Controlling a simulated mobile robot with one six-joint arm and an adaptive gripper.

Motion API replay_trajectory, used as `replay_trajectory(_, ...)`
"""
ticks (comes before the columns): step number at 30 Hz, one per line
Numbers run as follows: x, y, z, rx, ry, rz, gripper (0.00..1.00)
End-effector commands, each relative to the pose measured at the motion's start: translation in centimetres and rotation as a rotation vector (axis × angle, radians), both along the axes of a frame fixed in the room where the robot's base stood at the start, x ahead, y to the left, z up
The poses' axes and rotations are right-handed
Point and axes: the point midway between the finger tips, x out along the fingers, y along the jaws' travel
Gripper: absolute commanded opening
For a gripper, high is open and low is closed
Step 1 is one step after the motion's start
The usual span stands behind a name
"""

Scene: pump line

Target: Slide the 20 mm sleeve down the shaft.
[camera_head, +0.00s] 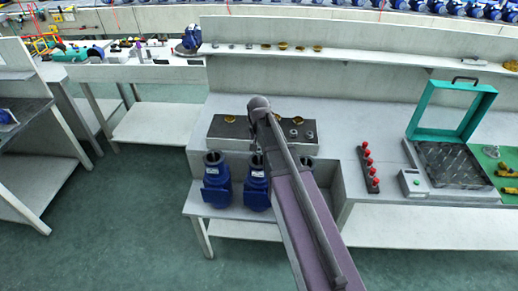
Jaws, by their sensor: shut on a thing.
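My arm reaches in from the bottom, and my gripper (257,160) hangs at its far end, over the middle blue pump (256,188). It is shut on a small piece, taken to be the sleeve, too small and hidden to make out. I cannot tell whether the piece touches a shaft. Another blue pump (216,185) stands upright to the left with its top open; a third (307,163) is mostly hidden behind my arm. No shaft can be made out. Small grey rings (309,134) and yellow rings (230,118) sit on a dark tray (222,130) behind the pumps.
A rack of red-topped items (368,168) stands right of my arm. Further right is a case with a raised green lid (432,105). A back shelf (340,56) holds small parts. The pumps stand on a lower ledge (192,203); green floor (120,220) is clear at left.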

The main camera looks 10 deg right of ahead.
Motion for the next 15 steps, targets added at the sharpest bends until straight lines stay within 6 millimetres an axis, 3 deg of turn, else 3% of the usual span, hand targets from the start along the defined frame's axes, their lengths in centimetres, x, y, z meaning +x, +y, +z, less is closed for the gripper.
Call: replay_trajectory(15,0.0,0.06,-0.74,0.0,0.0,0.001,0.0)
